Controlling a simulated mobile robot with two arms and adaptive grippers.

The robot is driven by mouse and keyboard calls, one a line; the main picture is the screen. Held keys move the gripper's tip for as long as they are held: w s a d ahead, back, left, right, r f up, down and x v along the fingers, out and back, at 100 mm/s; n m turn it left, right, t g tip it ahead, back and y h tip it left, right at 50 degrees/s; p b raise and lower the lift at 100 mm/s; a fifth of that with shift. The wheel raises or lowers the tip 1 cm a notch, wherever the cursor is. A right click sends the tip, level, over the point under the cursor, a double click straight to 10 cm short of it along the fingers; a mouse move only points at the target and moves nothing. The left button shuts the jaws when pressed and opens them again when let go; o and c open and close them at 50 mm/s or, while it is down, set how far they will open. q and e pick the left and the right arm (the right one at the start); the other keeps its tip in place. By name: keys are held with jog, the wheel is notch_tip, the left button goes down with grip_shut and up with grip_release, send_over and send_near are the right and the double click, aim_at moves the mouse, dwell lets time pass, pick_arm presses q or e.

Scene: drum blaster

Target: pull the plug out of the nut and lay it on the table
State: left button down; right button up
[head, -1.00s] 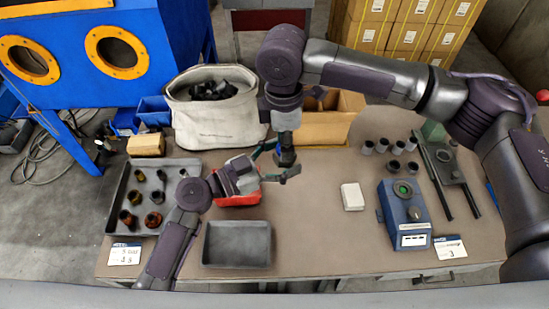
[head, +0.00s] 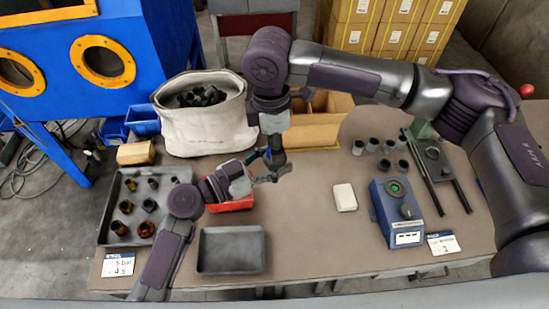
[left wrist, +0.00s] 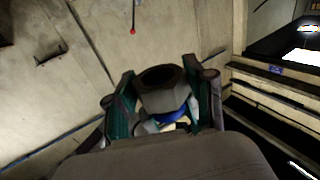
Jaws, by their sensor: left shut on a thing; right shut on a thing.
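A grey hexagonal nut (left wrist: 163,100) with a dark round top stands between the green-lined fingers of my left gripper (left wrist: 163,110) in the left wrist view. The left gripper is shut on it. In the head view my left gripper (head: 268,172) reaches in from the left above the table (head: 310,225). My right gripper (head: 278,160) points straight down right beside it, shut, at the same spot. The plug cannot be made out separately; the right gripper and its small dark end hide it.
A red bin (head: 232,204) lies under the left gripper. An empty grey tray (head: 232,250) is in front, and a tray with several dark fittings (head: 112,225) is at left. A white block (head: 345,197) and blue device (head: 397,212) are at right. Bare tabletop lies between.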

pick_arm(q)
jog(key=shift+f, duration=0.1)
pick_arm(e)
jog(key=shift+r, duration=4.1)
